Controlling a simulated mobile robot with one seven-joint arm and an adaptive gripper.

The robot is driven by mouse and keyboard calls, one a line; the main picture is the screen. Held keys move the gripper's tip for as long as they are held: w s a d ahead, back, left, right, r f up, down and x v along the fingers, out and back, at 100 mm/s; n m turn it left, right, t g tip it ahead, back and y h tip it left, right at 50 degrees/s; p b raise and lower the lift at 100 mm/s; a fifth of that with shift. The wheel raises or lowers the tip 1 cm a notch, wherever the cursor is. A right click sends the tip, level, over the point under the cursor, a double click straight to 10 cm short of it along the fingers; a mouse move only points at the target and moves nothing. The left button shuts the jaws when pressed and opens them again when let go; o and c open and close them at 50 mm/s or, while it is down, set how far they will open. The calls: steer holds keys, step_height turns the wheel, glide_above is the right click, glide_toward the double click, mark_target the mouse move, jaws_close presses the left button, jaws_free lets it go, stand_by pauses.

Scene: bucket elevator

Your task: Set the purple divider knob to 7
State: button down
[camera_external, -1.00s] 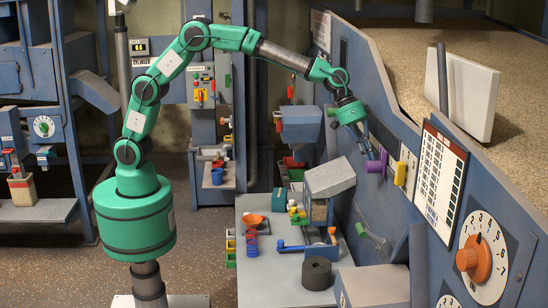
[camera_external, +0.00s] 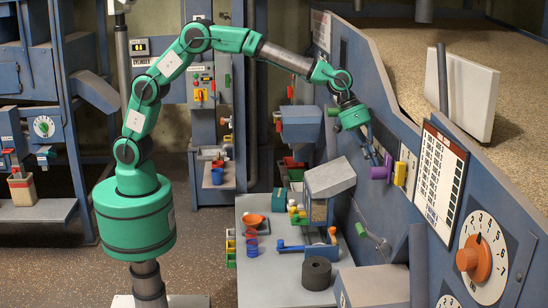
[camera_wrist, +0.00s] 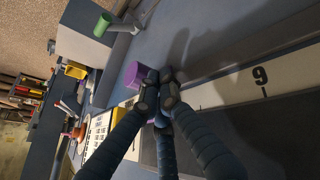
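The purple divider knob (camera_external: 381,170) sticks out of the blue sloping machine front, just left of a yellow knob (camera_external: 399,174). My gripper (camera_external: 374,157) is at the purple knob, its dark fingers reaching down onto it from the upper left. In the wrist view the purple knob (camera_wrist: 135,74) shows beside the fingertips (camera_wrist: 160,92), which are drawn close together around part of it. The number at the knob itself is hidden.
A white chart board (camera_external: 440,175) and an orange dial (camera_external: 474,258) with a numbered scale are on the panel to the right. A green-ended handle (camera_external: 362,230) juts out below. A bench (camera_external: 270,280) with several small items stands below left.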

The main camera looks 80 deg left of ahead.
steer(key=a+f+b+v, duration=0.1)
steer(key=a+v, duration=0.1)
steer(key=v, duration=1)
steer(key=shift+w+a, duration=0.2)
steer(key=shift+w, duration=0.1)
steer(key=shift+r, duration=0.1)
